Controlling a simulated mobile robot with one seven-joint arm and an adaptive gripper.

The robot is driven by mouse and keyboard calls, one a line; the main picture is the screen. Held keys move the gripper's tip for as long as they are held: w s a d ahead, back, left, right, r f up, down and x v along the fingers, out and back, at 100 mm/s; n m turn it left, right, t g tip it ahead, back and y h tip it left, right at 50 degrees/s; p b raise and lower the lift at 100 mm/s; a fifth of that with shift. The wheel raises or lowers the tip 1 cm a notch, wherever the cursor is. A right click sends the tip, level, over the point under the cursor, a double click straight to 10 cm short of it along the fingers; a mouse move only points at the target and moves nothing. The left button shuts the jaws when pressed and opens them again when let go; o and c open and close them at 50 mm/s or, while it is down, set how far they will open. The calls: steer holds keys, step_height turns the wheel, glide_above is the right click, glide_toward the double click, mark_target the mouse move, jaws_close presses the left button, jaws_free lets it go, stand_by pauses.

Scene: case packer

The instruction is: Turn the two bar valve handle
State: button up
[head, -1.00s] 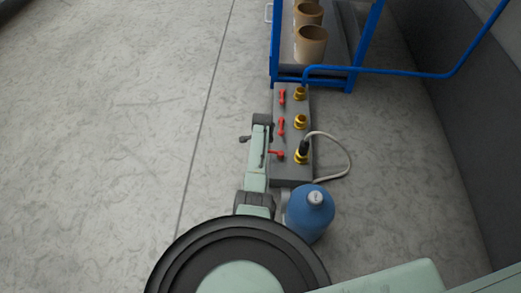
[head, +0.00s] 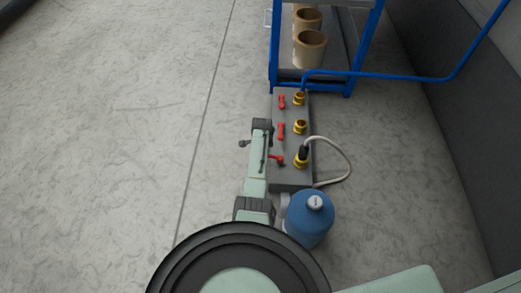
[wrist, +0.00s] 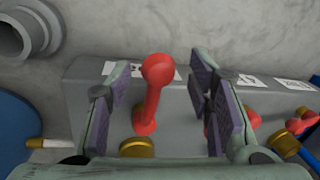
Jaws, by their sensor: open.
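A grey valve block (head: 291,180) stands on the floor with several red lever handles and brass fittings on it. In the head view the far handle (head: 282,101) and middle handle (head: 281,130) lie along the block; the near handle (head: 277,158) sticks out left toward my arm. In the wrist view my gripper (wrist: 160,68) is open, its purple-padded fingers on either side of one red handle (wrist: 152,95), with visible gaps. The labels on the block are too small to read, so I cannot tell which handle is the two bar one. The fingertips are hidden in the head view.
A blue bottle (head: 309,220) stands close to the near end of the block. A pale hose (head: 347,160) loops out right from the near brass fitting. A blue rack (head: 347,85) with brown pots (head: 310,50) stands beyond. Floor to the left is clear.

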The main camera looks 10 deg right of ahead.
step_height(320, 180, up, 12)
steer(key=s, duration=0.2)
steer(key=shift+s+f, duration=0.15)
steer(key=shift+f, duration=0.05)
steer(key=shift+a, duration=0.1)
stand_by(0.3)
